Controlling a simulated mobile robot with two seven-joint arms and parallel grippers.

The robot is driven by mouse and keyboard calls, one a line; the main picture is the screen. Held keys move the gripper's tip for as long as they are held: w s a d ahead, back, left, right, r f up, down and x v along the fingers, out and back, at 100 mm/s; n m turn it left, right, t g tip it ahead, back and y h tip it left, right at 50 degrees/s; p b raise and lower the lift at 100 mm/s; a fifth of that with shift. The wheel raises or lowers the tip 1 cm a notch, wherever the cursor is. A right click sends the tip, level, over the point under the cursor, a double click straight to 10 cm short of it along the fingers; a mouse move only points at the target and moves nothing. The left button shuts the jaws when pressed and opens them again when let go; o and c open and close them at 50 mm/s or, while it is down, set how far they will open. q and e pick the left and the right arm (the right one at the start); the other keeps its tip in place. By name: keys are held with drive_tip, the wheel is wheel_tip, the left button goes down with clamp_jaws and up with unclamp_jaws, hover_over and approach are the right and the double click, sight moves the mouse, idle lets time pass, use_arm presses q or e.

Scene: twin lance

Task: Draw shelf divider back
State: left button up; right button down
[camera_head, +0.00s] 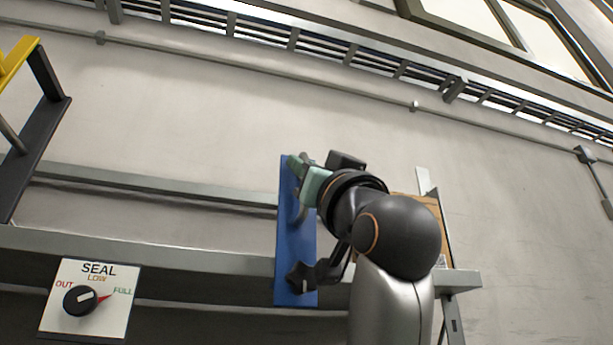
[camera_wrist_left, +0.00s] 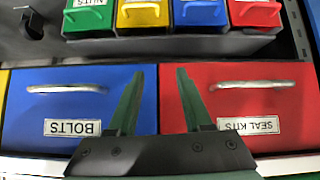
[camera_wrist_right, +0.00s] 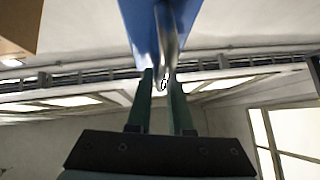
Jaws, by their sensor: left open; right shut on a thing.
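The shelf divider is an upright blue panel (camera_head: 290,235) standing on the grey shelf in the head view. It also shows at the top of the right wrist view (camera_wrist_right: 140,20). A grey bar handle (camera_wrist_right: 167,45) runs along its face. My right gripper (camera_head: 304,172) is shut on this handle near the panel's top; its green fingers lie either side of the bar in the right wrist view. A dark star-shaped knob (camera_head: 300,277) sits low on the panel. My left gripper (camera_wrist_left: 159,76) is open and empty, before the drawers; it is out of the head view.
The grey shelf (camera_head: 180,250) extends left, with a SEAL dial plate (camera_head: 88,300) below. A cardboard box (camera_head: 403,207) stands right, partly behind my arm. A blue BOLTS drawer (camera_wrist_left: 50,110) and red SEAL KITS drawer (camera_wrist_left: 270,105) face my left gripper, with small bins above.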

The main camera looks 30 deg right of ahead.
drive_tip(key=c, duration=0.9)
unclamp_jaws()
drive_tip(key=b+v, duration=0.6)
drive_tip(key=v, duration=0.6)
drive_tip(key=shift+s+f, duration=0.15)
drive_tip(key=shift+s, duration=0.05)
